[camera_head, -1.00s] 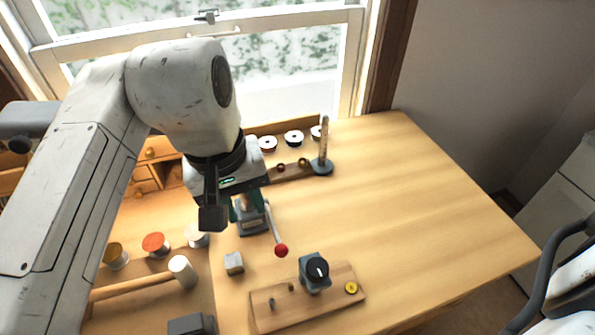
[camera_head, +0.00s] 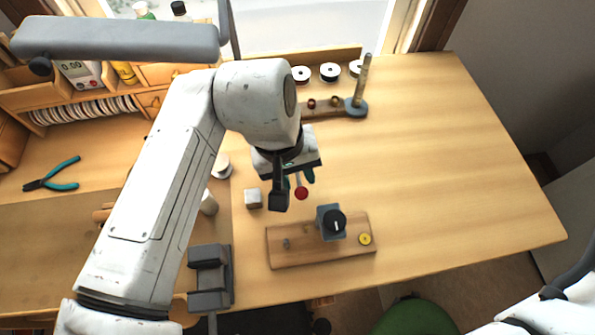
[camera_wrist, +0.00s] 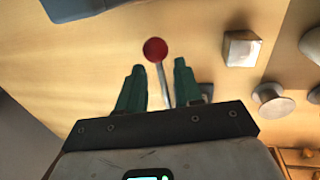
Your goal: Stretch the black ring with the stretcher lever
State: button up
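The stretcher lever is a thin metal rod with a red ball knob (camera_head: 301,193); the knob also shows in the wrist view (camera_wrist: 155,49). My gripper (camera_head: 298,179) is above the lever and hides its base in the head view. In the wrist view, its two green fingers (camera_wrist: 158,67) are apart, and the rod runs between them in the picture, with the knob just beyond the tips. Neither finger visibly touches the rod. I cannot make out a black ring for certain.
A wooden board (camera_head: 290,258) in front carries a grey block with a black dial (camera_head: 333,223) and a yellow disc (camera_head: 365,239). A small metal cube (camera_head: 253,199) lies left of the lever. An upright wooden mandrel (camera_head: 361,85) stands behind. The table's right side is clear.

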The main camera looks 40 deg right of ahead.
jog(key=shift+s+f, duration=0.1)
jog(key=shift+f, duration=0.4)
grip_shut()
dwell(1.2)
